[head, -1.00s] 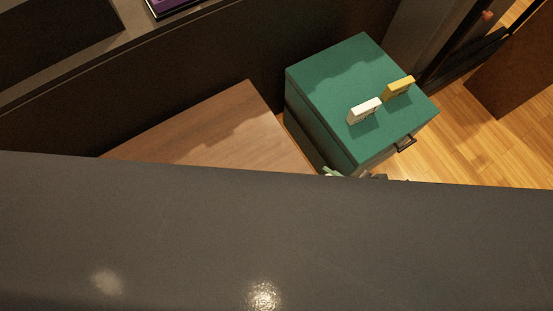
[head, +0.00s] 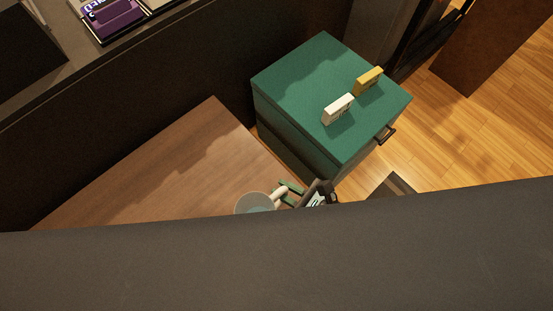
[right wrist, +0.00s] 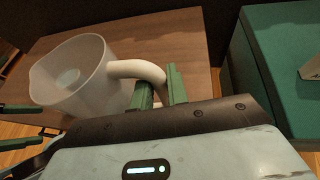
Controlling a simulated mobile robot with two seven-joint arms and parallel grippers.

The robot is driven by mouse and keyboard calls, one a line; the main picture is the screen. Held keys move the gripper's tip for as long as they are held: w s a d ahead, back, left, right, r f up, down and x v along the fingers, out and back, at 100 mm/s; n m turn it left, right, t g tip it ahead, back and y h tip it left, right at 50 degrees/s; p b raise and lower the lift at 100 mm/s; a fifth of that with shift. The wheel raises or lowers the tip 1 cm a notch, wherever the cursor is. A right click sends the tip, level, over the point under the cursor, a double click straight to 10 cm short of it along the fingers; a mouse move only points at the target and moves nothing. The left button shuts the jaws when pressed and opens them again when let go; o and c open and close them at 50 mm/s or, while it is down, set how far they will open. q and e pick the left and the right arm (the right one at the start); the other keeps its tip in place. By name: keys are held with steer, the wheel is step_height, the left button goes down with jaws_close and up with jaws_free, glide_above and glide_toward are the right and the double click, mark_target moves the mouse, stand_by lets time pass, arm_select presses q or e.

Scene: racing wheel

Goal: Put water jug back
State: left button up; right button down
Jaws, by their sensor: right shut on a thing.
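The water jug (head: 255,203), pale and translucent with a light handle, shows in the head view just above a dark grey edge that hides its lower part. In the right wrist view the jug (right wrist: 80,75) is upright or nearly so, with its handle toward my right gripper. My right gripper (head: 287,191) is shut on the handle; its green fingers (right wrist: 160,90) show at the handle's end. Whether the jug touches the wooden surface below is unclear. Two green fingers, apart, at the left edge of the right wrist view look like my left gripper (right wrist: 18,124).
A brown wooden tabletop (head: 190,150) lies behind the jug. A green-topped cabinet (head: 310,75) stands to its right, bearing a white box (head: 338,109) and a yellow box (head: 368,81). A dark wall runs behind. Wooden floor (head: 460,135) is open at right.

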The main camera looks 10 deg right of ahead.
arm_select(q)
steer(key=shift+w+a+f+b, duration=0.15)
steer(key=shift+w+f+b, duration=0.05)
steer(key=shift+f+b, duration=0.8)
arm_select(e)
steer(key=w+f, duration=0.4)
steer(key=w, duration=0.6)
steer(key=shift+f, duration=0.2)
arm_select(q)
steer(key=shift+r, duration=0.15)
arm_select(e)
steer(key=shift+w+d, duration=0.1)
steer(key=shift+f, duration=0.15)
arm_select(q)
steer(key=shift+s, duration=0.1)
arm_select(e)
steer(key=c, duration=1.4)
jaws_free()
